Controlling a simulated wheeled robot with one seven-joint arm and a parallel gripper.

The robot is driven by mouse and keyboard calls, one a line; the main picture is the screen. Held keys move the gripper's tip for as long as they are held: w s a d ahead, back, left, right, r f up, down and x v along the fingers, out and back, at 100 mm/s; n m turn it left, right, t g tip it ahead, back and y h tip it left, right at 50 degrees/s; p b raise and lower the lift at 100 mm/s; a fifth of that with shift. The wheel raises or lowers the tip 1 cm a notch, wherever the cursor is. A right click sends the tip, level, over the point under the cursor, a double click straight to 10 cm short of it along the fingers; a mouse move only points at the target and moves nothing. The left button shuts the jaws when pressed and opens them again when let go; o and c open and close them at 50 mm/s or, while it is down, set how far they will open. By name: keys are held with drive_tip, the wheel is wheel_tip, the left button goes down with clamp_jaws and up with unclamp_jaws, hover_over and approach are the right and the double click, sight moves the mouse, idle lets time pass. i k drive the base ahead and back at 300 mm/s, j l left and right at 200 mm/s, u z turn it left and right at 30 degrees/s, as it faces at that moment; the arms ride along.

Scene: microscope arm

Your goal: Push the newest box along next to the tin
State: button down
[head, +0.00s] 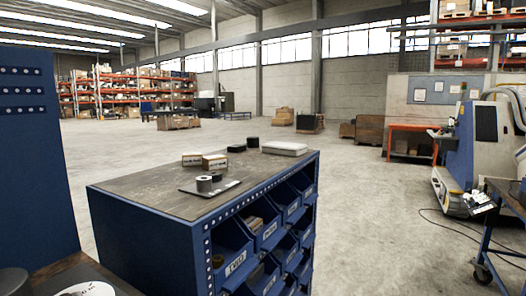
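Two small cardboard boxes with dark print stand close together on the wooden top of the blue cabinet (150,199): a left box (192,159) and a right box (215,162). I cannot read their labels or tell which is newest. In front of them, a short grey round tin (204,184) stands on a thin dark plate (230,185). A smaller dark round piece (217,177) is just behind the tin's right side. The boxes are behind the tin, apart from it. My gripper is not in view.
Behind the boxes lie a flat black item (236,148), a small black block (252,142) and a pale flat case (284,148). The cabinet top's front left is bare. Blue bins (236,258) fill its front. A blue panel (38,150) stands left.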

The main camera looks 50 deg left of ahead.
sight(215, 162)
drive_tip(key=k+j+z, duration=0.1)
drive_tip(key=z, duration=0.6)
drive_tip(key=k+j+u, duration=0.2)
drive_tip(key=k+l+u, duration=0.15)
drive_tip(key=u, duration=0.25)
drive_tip(key=k+u, duration=0.3)
drive_tip(key=u, duration=0.15)
drive_tip(key=k+u, duration=0.4)
drive_tip(key=i, duration=0.1)
